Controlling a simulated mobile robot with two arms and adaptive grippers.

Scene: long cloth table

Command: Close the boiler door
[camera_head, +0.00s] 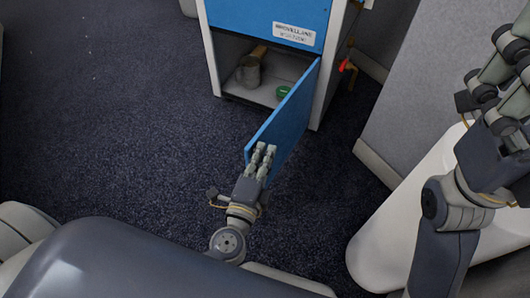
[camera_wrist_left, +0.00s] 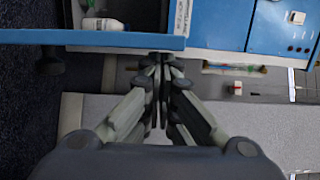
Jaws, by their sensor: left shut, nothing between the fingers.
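The boiler (camera_head: 268,15) is a white cabinet with blue fronts at the top centre of the head view. Its lower blue door (camera_head: 290,118) stands open, swung out from the right side of the compartment. My left gripper (camera_head: 262,152) is shut and empty at the door's free edge; I cannot tell whether it touches. In the left wrist view the door (camera_wrist_left: 90,38) runs across the top as a blue band, close to the shut fingertips (camera_wrist_left: 158,62). My right gripper (camera_head: 508,65) is raised at the right edge, partly cut off, far from the door.
A red valve handle (camera_head: 347,66) sticks out on the boiler's right. A grey wall panel (camera_head: 430,80) stands at right. Dark carpet (camera_head: 120,110) is clear at left.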

